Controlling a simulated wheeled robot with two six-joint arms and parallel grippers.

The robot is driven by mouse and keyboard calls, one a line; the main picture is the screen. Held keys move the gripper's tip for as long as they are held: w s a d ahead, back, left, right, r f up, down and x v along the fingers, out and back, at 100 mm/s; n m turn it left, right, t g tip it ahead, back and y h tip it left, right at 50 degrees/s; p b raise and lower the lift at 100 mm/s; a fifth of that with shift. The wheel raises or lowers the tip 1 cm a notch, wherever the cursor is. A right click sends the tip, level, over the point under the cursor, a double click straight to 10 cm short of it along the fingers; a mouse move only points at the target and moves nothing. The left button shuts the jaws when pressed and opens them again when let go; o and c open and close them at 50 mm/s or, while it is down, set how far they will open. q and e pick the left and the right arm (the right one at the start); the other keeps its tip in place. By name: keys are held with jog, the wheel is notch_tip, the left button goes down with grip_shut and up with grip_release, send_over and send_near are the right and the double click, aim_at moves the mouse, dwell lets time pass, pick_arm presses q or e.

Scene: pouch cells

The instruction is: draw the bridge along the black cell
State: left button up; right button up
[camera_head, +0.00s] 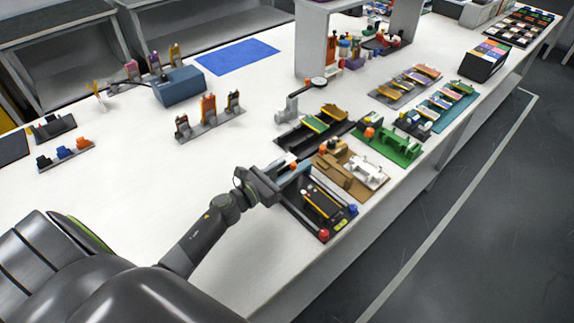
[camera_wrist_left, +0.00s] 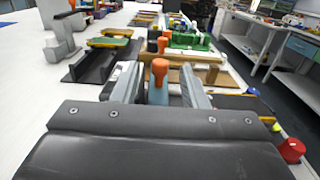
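A black cell (camera_head: 319,204) with a yellow-orange strip lies in a dark fixture (camera_head: 325,233) near the table's front edge. My left gripper (camera_head: 293,172) is at the fixture's upper left end. In the left wrist view an upright orange knob (camera_wrist_left: 160,72) stands between the two fingers of my left gripper (camera_wrist_left: 161,88), with a gap visible on the right side. The fingers look open around it. The knob's base and whatever part carries it are hidden behind the gripper body, so I cannot make out the whole bridge. My right gripper is not in view.
A red knob (camera_head: 324,234) and a blue knob (camera_head: 353,209) stand at the fixture's near end. A brown fixture with a white part (camera_head: 366,172) and a green fixture (camera_head: 392,146) stand beyond.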

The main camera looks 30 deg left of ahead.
pick_arm(q)
jog(key=shift+w+d, duration=0.2)
jog(key=shift+w, duration=0.4)
grip_shut()
